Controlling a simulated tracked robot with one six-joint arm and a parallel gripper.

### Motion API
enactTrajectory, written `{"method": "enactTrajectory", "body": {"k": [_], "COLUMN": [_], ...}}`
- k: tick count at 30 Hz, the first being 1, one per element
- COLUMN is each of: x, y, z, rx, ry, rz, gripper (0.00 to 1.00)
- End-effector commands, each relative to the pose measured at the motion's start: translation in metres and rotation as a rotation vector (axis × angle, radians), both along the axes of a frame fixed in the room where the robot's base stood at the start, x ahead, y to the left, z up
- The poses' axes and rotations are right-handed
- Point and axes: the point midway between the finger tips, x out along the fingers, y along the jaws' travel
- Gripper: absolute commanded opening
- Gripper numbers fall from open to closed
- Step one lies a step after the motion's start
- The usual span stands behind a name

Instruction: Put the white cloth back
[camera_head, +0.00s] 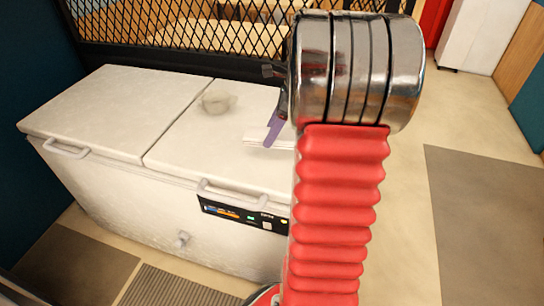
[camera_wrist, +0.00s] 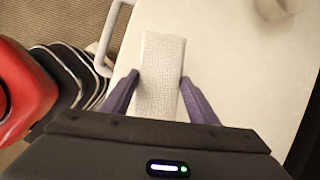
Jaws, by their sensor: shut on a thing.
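The white cloth (camera_wrist: 162,62) is a folded, textured strip between my two purple fingers in the wrist view. My gripper (camera_wrist: 159,78) is shut on it, one finger along each side. In the head view the cloth (camera_head: 256,137) is a thin, pale folded piece at the lid of the white chest freezer (camera_head: 100,105), beside a purple finger of my gripper (camera_head: 272,134). I cannot tell whether the cloth touches the lid. My arm hides the right part of the cloth and the freezer's right end.
A small pale bowl-like thing (camera_head: 217,102) stands on the lid behind the cloth. The lid handle (camera_head: 245,198) is at the front edge, with a control panel below it. A black mesh barrier (camera_head: 180,30) runs behind. The left lid is clear.

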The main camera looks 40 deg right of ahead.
Motion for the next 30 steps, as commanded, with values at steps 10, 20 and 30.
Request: {"method": "enactTrajectory", "body": {"k": [10, 20, 30], "x": [-0.021, -0.023, -0.024], "y": [-0.021, -0.023, -0.023], "z": [0.008, 0.003, -0.046], "rx": [0.001, 0.002, 0.003], "ry": [0.000, 0.001, 0.003], "rz": [-0.192, -0.195, -0.195], "gripper": [0.33, 0.33, 0.33]}}
